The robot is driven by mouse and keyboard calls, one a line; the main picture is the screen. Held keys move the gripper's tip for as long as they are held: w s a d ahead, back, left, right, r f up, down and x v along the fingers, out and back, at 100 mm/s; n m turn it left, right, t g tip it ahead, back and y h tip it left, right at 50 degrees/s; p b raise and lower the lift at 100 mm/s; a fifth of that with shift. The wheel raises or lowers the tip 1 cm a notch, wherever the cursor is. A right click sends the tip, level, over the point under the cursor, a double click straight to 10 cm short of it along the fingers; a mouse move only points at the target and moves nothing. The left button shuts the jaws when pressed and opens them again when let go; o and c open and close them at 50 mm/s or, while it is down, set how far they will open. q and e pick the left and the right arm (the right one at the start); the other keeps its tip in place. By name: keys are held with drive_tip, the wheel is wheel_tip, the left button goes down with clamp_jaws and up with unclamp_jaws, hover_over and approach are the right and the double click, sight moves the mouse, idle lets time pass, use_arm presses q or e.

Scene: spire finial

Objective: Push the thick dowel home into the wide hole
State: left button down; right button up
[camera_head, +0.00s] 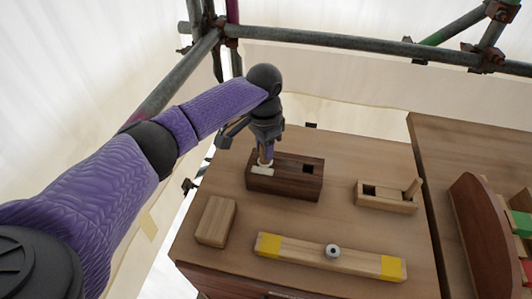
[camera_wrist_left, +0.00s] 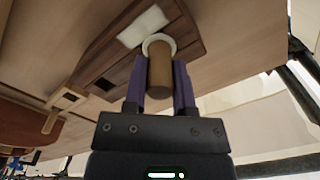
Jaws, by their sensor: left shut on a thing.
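The thick dowel (camera_wrist_left: 160,75) is a brown cylinder. My left gripper (camera_head: 265,152) is shut on it, and the fingers flank it in the left wrist view (camera_wrist_left: 160,88). The dark brown block (camera_head: 285,186) lies on the table under the gripper, and it also shows in the left wrist view (camera_wrist_left: 188,42). A pale ring (camera_wrist_left: 159,41) surrounds the dowel's far end at the block, beside a pale patch (camera_wrist_left: 144,27). The wide hole is hidden by the dowel and ring, and I cannot tell how deep the dowel sits. My right gripper is out of view.
A square hole (camera_head: 308,169) is in the block's right part. A light wooden block (camera_head: 216,221), a yellow-ended bar (camera_head: 295,252) with a grey knob, and a small open box (camera_head: 388,203) stand nearby. A reddish curved rack (camera_head: 478,236) is at right.

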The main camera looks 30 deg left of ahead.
use_arm(q)
drive_tip(key=shift+s+f, duration=0.1)
drive_tip(key=shift+f, duration=0.15)
drive_tip(key=shift+s+d+f, duration=0.1)
drive_tip(key=shift+f, duration=0.5)
drive_tip(key=shift+c, duration=2.2)
unclamp_jaws()
drive_tip(key=shift+r, duration=0.1)
wheel_tip(320, 180, up, 13)
drive_tip(key=p, duration=0.4)
drive_tip(key=shift+w+r, duration=0.2)
